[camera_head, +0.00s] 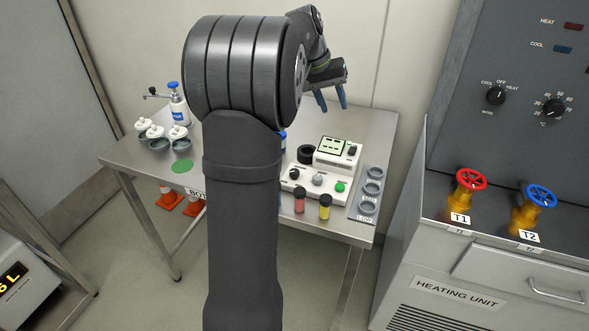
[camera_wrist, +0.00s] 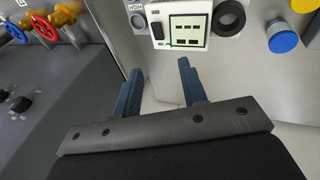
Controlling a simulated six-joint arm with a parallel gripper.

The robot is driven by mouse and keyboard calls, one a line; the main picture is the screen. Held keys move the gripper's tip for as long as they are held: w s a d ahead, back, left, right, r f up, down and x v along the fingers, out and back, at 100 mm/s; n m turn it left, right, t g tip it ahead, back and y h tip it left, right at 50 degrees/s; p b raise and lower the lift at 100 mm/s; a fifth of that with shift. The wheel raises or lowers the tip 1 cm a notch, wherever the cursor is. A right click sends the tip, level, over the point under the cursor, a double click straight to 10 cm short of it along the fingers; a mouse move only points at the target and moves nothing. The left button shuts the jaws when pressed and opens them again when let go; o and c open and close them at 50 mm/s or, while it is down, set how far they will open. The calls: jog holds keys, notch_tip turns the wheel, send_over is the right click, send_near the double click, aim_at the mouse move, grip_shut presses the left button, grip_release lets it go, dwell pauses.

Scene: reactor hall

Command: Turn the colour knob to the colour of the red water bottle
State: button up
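A white device (camera_head: 325,170) with a screen stands on the steel table. Its front carries a black knob (camera_head: 294,174), a grey knob (camera_head: 317,180) and a green knob (camera_head: 340,187); I cannot tell for sure which is the colour knob. A small red bottle (camera_head: 299,205) with a dark cap stands upright in front of it, beside a yellow bottle (camera_head: 325,209). My gripper (camera_head: 332,104) is open and empty, above and behind the device. In the wrist view my gripper (camera_wrist: 157,78) has its fingers apart, with the device's screen (camera_wrist: 187,30) beyond them.
My arm hides the table's middle. White-capped containers (camera_head: 160,135) stand at the left. The heating unit (camera_head: 450,292) with red and blue valves stands right of the table.

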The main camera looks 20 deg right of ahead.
jog(key=shift+o, duration=0.6)
jog(key=n, duration=0.1)
jog(key=a+n, duration=0.1)
jog(key=n, duration=0.1)
jog(key=shift+a+f+y, duration=0.1)
jog(key=shift+a+y, duration=0.1)
jog(key=shift+y, duration=0.1)
jog(key=a+n+t+y, duration=0.1)
jog(key=a+n+y, duration=0.55)
jog(key=n, duration=1.75)
jog(key=a+f+h, duration=0.1)
jog(key=f, duration=0.5)
jog(key=a+f+h, duration=0.1)
jog(key=f, duration=0.5)
jog(key=f+h, duration=0.1)
jog(key=f, duration=0.5)
jog(key=shift+s+a+f+n, duration=0.1)
jog(key=shift+a+f+n, duration=0.05)
jog(key=shift+a+n, duration=0.2)
jog(key=shift+c, duration=0.5)
jog(key=c, duration=0.9)
